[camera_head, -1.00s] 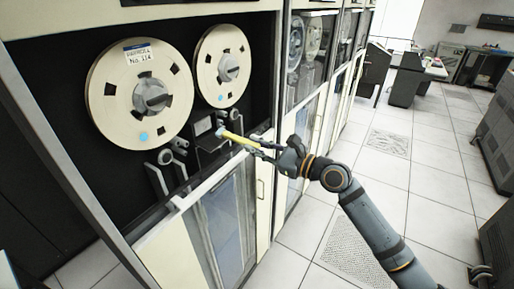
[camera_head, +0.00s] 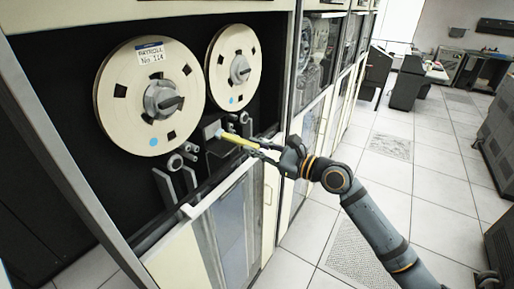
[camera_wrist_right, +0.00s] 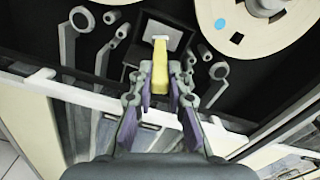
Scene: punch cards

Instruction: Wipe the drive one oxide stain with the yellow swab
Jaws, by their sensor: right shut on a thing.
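The yellow swab (camera_head: 238,143) is held by my right gripper (camera_head: 265,151), which is shut on it, and its tip reaches in toward the tape path of the tape drive. In the right wrist view the swab (camera_wrist_right: 160,75) points away from my right gripper (camera_wrist_right: 158,100), with its pale tip over a light square plate (camera_wrist_right: 163,36) on the head block. I cannot tell whether the tip touches the plate. The oxide stain cannot be made out; the swab may cover it. My left gripper is not in view.
Two cream reels stand above: the labelled left reel (camera_head: 132,112) and the right reel (camera_head: 222,75). Guide rollers (camera_head: 176,162) and arms flank the head block. The cabinet's lower door (camera_head: 180,262) and frame edge lie just below my right gripper. Tiled floor is open to the right.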

